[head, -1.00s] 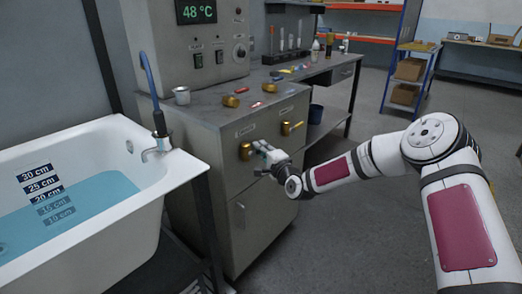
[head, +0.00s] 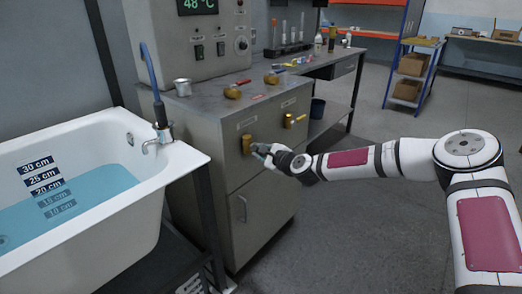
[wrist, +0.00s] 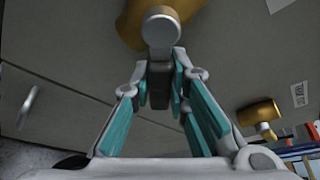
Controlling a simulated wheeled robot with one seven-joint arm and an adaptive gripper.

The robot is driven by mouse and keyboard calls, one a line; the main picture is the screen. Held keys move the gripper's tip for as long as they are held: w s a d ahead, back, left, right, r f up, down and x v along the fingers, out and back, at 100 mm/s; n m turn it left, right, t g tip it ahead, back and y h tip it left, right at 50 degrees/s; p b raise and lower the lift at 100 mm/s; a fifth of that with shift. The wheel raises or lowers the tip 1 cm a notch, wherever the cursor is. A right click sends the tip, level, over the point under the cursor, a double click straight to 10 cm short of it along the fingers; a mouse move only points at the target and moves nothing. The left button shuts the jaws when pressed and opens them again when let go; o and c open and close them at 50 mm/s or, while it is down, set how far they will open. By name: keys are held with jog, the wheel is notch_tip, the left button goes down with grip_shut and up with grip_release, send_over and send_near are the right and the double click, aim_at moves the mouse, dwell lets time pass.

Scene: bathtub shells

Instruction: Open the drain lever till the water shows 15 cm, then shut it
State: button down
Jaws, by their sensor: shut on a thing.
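The tub (head: 150,185) at the left holds blue water (head: 85,200). The water's surface meets the wall near the 20 cm label (head: 47,188). The 15 cm label (head: 52,200) is under water. A brass lever (head: 247,144) sits on the cabinet front. It also shows at the top of the wrist view (wrist: 128,25). My gripper (head: 262,152) is at this lever, with its teal fingers (wrist: 160,85) closed on the handle. A second brass lever (head: 290,120) is to the right, apart from my gripper.
The grey cabinet (head: 205,150) stands beside the tub. A metal cup (head: 183,87) and two brass pieces (head: 232,92) are on its top. A cabinet handle (head: 241,208) is below the gripped lever. The floor (head: 360,240) in front is clear.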

jog(key=shift+s+f+m, duration=0.1)
jog(key=shift+f+m, duration=0.05)
jog(key=shift+m, duration=0.15)
jog(key=shift+g, duration=0.3)
jog(key=c, duration=1.5)
grip_release()
jog(key=v, duration=1.2)
jog(key=shift+f, duration=0.1)
